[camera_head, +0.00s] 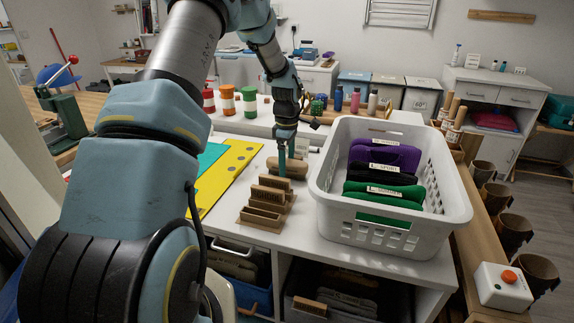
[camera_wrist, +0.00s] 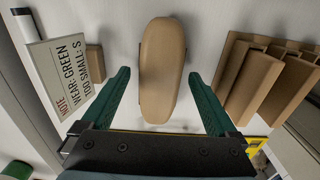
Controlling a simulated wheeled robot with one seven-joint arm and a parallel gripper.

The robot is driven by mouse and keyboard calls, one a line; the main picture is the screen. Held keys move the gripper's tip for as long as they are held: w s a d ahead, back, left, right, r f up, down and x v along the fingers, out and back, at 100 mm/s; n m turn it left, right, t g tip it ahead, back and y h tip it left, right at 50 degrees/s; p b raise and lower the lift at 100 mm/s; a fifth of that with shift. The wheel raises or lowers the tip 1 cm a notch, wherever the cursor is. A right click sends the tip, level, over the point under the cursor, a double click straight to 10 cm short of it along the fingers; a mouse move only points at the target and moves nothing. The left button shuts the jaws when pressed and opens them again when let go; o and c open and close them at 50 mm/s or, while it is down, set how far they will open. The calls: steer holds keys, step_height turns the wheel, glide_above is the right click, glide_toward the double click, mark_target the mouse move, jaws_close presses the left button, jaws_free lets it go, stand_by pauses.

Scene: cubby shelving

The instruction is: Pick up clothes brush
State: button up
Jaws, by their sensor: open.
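The clothes brush, seen as a tan, rounded oblong body (camera_wrist: 162,62), lies on the white worktop. In the head view the brush (camera_head: 287,168) is behind the stepped wooden holder and partly hidden by my gripper. My gripper (camera_wrist: 160,76) is open, with one green finger on each side of the brush and a visible gap on both sides. In the head view my gripper (camera_head: 287,158) points straight down over the brush. I cannot tell how far the fingertips are above the worktop. The underside of the brush is hidden.
A stepped wooden holder (camera_wrist: 262,80) stands close right of the brush in the wrist view. A note card (camera_wrist: 68,78) is close on the left. A white basket (camera_head: 385,238) of folded clothes stands right of my gripper. Yellow and teal sheets (camera_head: 228,172) lie left.

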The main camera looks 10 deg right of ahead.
steer(key=shift+f, duration=0.1)
steer(key=shift+c, duration=0.2)
jaws_close()
stand_by(0.5)
